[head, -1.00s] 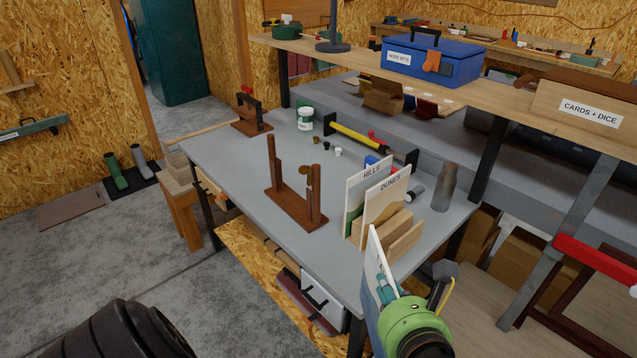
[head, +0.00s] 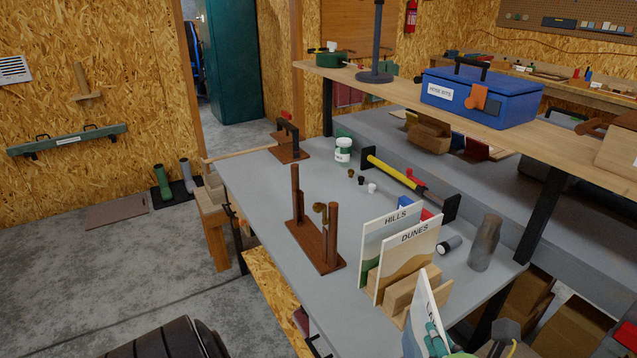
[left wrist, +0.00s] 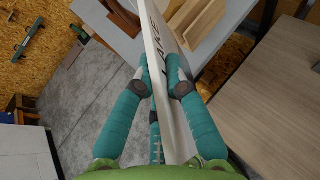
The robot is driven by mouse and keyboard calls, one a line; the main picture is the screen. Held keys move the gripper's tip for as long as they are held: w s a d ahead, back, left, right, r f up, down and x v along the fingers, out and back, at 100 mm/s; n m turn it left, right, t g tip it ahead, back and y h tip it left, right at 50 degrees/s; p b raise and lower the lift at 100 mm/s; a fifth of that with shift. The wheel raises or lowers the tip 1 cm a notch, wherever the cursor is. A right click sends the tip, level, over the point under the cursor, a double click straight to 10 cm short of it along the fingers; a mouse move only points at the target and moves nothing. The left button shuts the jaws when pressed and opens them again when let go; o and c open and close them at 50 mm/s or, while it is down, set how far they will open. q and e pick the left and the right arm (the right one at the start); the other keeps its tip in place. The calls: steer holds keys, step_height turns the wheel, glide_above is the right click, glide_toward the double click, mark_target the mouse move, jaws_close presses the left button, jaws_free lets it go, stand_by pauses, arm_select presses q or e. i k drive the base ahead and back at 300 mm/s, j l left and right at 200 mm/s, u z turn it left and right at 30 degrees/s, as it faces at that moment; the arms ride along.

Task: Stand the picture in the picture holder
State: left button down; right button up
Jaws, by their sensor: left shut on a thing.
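My left gripper (left wrist: 160,84) is shut on a thin white-edged picture (left wrist: 152,50), lettered LAKE, held upright between its teal fingers. In the head view the picture (head: 424,308) is at the bottom, in front of the wooden picture holder (head: 402,303), and my left gripper (head: 436,340) is partly cut off by the lower edge. The holder is a light wood rack on the bench; the HILLS picture (head: 385,232) and the DUNES picture (head: 404,265) stand in it. Its near part is partly hidden by the held picture. My right gripper is not in view.
A brown stand with two posts (head: 318,250) is left of the holder on the grey bench (head: 285,225). A grey bottle (head: 485,243) and a dark cylinder (head: 449,245) stand or lie to the right. A shelf with a blue box (head: 480,98) is behind.

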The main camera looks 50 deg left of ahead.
mark_target(313, 241)
steer(key=u, duration=1.8)
